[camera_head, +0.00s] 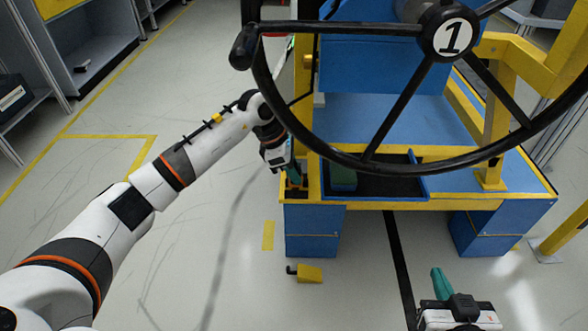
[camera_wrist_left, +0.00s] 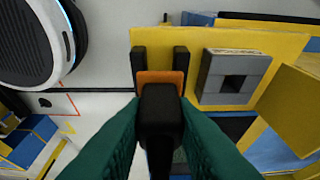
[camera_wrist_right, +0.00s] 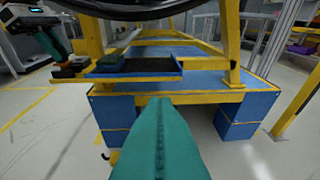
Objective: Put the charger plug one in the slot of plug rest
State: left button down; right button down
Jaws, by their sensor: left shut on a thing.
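The charger plug (camera_wrist_left: 162,108) is black, with an orange part (camera_wrist_left: 160,78) at its front end. My left gripper (camera_wrist_left: 160,130) is shut on it; its teal fingers press on both sides. The plug rest appears as two black uprights (camera_wrist_left: 139,62) on a yellow panel in the left wrist view. The orange part shows between the uprights; I cannot tell how deep it sits. In the head view my left gripper (camera_head: 293,174) is at the left front corner of the blue and yellow module, plug mostly hidden. My right gripper (camera_head: 441,282) is shut and empty, in front of the module; its fingers (camera_wrist_right: 160,135) meet.
A grey square block with a dark opening (camera_wrist_left: 232,76) is right of the uprights. A black steering wheel (camera_head: 373,150) overhangs the module. A dark tray (camera_head: 388,186) is right of my left gripper. A yellow piece (camera_head: 309,273) is low in front. Floor at left is clear.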

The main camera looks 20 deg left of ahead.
pick_arm(q)
jog(key=shift+f, duration=0.3)
jog(key=c, duration=1.2)
grip_release()
pick_arm(e)
jog(key=shift+w+a+r+t+y, duration=0.1)
jog(key=shift+w+r+t+y, duration=0.05)
jog(key=shift+r+t, duration=0.2)
jog(key=shift+w+a+r+t+y, duration=0.15)
jog(key=shift+r+t, duration=0.1)
jog(key=shift+r, duration=0.15)
pick_arm(q)
jog(key=p+v, duration=0.3)
jog(key=v, duration=1)
jog(key=shift+d+r, duration=0.15)
jog(key=shift+d, duration=0.05)
pick_arm(e)
jog(key=s+d+f+g+h, duration=0.2)
jog(key=s+d+f+g, duration=0.2)
jog(key=s+f+g, duration=0.5)
jog(key=shift+s+d+h, duration=0.15)
jog(key=shift+s+h, duration=0.25)
jog(key=shift+s, duration=0.1)
jog(key=shift+f, duration=0.15)
